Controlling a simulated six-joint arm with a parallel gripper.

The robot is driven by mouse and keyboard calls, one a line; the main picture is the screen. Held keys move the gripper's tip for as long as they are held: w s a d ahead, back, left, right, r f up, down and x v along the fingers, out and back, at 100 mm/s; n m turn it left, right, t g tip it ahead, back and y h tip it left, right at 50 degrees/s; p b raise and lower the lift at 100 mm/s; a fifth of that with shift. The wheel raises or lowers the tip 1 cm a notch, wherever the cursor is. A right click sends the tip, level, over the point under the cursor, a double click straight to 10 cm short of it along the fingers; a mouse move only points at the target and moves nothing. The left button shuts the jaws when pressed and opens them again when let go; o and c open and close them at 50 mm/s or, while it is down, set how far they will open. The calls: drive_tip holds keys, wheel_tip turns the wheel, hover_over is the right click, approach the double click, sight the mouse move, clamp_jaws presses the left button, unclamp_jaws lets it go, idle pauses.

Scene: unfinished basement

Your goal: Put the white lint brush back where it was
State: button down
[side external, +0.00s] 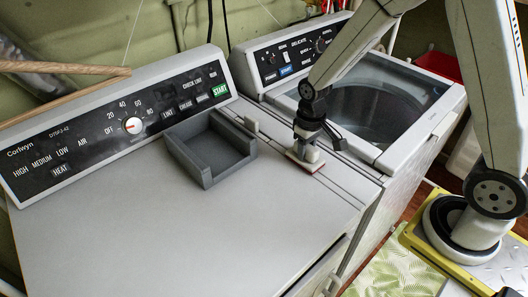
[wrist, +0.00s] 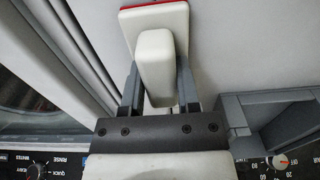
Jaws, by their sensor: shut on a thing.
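The white lint brush (side external: 303,161) has a flat white base with a red edge and a raised block-shaped white handle. It is at the right part of the dryer top (side external: 190,225), right of the grey open-fronted holder (side external: 192,166). My gripper (side external: 308,143) is above the brush, pointing down, with its fingers shut on the handle. In the wrist view the brush handle (wrist: 155,65) sits between the two dark fingers of my gripper (wrist: 158,88). I cannot tell whether the base touches the dryer top. The holder looks empty; it also shows in the wrist view (wrist: 232,112).
A washer (side external: 452,98) with a glass lid stands to the right, its control panel (side external: 285,58) behind my gripper. The dryer's control panel (side external: 60,150) rises along the back. The dryer top's front is clear.

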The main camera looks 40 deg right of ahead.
sight(308, 146)
drive_tip(key=shift+f, duration=0.1)
drive_tip(key=shift+c, duration=1.6)
unclamp_jaws()
wheel_tip(308, 146, up, 12)
drive_tip(key=shift+r, duration=0.2)
drive_tip(key=shift+s+f, duration=0.1)
drive_tip(key=s+f+t, duration=0.2)
drive_tip(key=s+f, duration=0.3)
drive_tip(key=s, duration=0.3)
drive_tip(key=shift+s+a+f+t, duration=0.2)
drive_tip(key=shift+s+a+t, duration=0.05)
drive_tip(key=shift+s+t, duration=0.1)
